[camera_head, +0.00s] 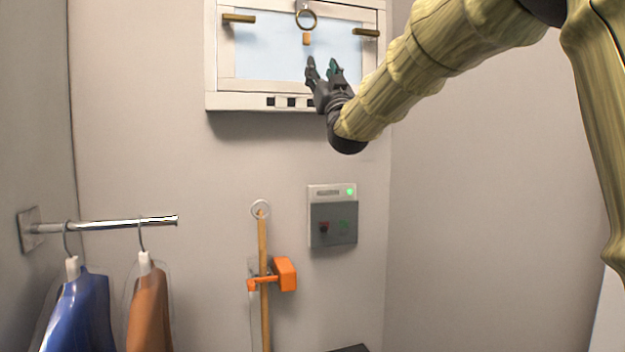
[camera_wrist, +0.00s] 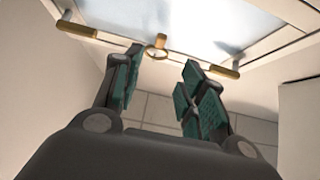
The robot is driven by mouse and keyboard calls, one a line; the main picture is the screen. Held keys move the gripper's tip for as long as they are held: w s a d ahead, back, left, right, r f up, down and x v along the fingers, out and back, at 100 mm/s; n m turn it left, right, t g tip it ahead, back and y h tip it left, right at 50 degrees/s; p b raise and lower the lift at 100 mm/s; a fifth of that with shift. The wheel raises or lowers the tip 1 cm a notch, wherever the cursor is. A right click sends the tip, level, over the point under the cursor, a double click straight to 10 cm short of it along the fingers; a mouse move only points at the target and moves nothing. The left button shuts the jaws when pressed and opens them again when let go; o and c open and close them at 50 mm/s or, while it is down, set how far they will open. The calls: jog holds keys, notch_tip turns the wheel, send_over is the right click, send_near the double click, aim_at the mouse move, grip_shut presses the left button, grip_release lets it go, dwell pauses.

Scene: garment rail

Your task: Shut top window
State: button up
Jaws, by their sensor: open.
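The top window (camera_head: 270,45) is a pale pane in a white frame high on the back wall; its upper part is cut off by the picture. A brass ring (camera_head: 306,19) hangs at its top middle with a small orange piece below it. Brass handles sit at the left (camera_head: 239,18) and right (camera_head: 366,33). The window also shows in the wrist view (camera_wrist: 185,22), with the ring (camera_wrist: 157,46) beyond the fingertips. My gripper (camera_head: 322,66) is open and empty in front of the window's lower part. In the wrist view its fingers (camera_wrist: 160,75) are apart, with nothing between them.
A wooden pole (camera_head: 263,235) with a ring end stands in an orange holder (camera_head: 284,274) on the wall. A grey control box (camera_head: 333,222) shows a green light. A rail (camera_head: 110,224) with a blue and a brown garment is at the left. The right wall is bare.

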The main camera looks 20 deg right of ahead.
jog(key=w+f+g+b, duration=0.1)
jog(key=w+f+g, duration=0.1)
jog(key=f, duration=1)
jog(key=w+f+g+h+b, duration=0.1)
jog(key=w+f, duration=0.4)
jog(key=f, duration=0.8)
jog(key=shift+a+f+m+g, duration=0.2)
jog(key=shift+f+m+g, duration=0.1)
jog(key=shift+g, duration=0.2)
